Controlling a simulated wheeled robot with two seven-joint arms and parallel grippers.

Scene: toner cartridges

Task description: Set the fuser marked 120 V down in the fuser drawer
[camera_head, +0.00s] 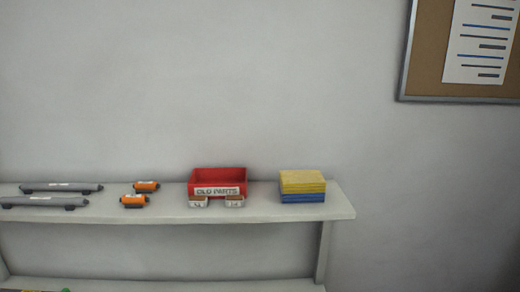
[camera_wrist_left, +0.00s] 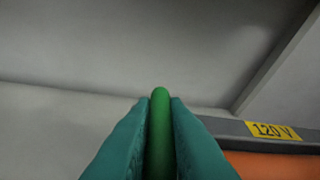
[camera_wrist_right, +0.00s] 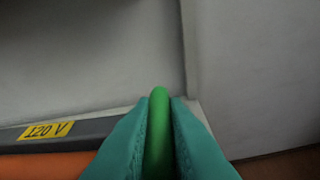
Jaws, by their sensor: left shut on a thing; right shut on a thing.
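The fuser marked 120 V has a grey body, an orange part and a yellow label. It shows at the right of the left wrist view (camera_wrist_left: 240,128) and at the left of the right wrist view (camera_wrist_right: 90,125). My left gripper (camera_wrist_left: 159,108) is shut on a green handle at one end of it. My right gripper (camera_wrist_right: 159,108) is shut on another green handle at its other end. Neither gripper shows in the head view. I cannot make out the fuser drawer in any view.
In the head view a pale shelf (camera_head: 290,214) holds grey bars (camera_head: 60,187), small orange parts (camera_head: 134,200), a red OLD PARTS bin (camera_head: 218,175) and a yellow and blue stack (camera_head: 302,187). A pinboard (camera_head: 428,50) hangs on the wall. Pale surfaces lie beyond both grippers.

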